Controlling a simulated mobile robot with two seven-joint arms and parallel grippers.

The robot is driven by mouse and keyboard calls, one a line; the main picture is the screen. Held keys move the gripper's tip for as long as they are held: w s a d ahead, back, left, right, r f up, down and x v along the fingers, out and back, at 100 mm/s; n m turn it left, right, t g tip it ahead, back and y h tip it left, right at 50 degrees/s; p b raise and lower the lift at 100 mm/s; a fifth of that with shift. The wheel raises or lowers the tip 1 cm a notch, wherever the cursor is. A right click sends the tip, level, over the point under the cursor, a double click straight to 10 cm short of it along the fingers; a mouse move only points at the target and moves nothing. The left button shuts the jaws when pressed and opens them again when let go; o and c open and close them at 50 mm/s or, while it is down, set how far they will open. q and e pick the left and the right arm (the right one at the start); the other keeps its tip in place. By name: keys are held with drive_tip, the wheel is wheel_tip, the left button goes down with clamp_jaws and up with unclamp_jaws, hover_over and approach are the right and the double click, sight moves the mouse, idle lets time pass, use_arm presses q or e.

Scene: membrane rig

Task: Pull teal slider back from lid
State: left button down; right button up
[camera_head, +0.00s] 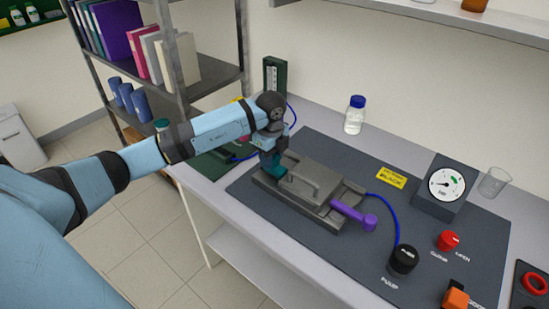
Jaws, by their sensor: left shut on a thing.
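A grey rig with a flat lid (311,181) and a raised handle sits on the dark mat. The teal slider (276,168) is at the left end of the rig, beside the lid. My left gripper (272,154) points down over it and is shut on the teal slider; the fingertips are partly hidden by the wrist. A purple slider (352,214) sticks out at the right end of the rig. My right gripper is not in view.
A blue tube runs from the rig to a black pump knob (403,259). A dial gauge (446,186), red valve knob (447,240) and orange switch (455,299) stand right. A blue-capped bottle (354,115) and glass beaker (494,181) stand behind. Shelving (190,85) rises behind my left arm.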

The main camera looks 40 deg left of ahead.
use_arm(q)
drive_tip(key=shift+w+a, duration=0.1)
drive_tip(key=shift+a, duration=0.75)
drive_tip(key=c, duration=0.9)
unclamp_jaws()
drive_tip(key=shift+c, duration=0.2)
drive_tip(key=shift+o, duration=1.3)
drive_tip(key=shift+a, duration=0.1)
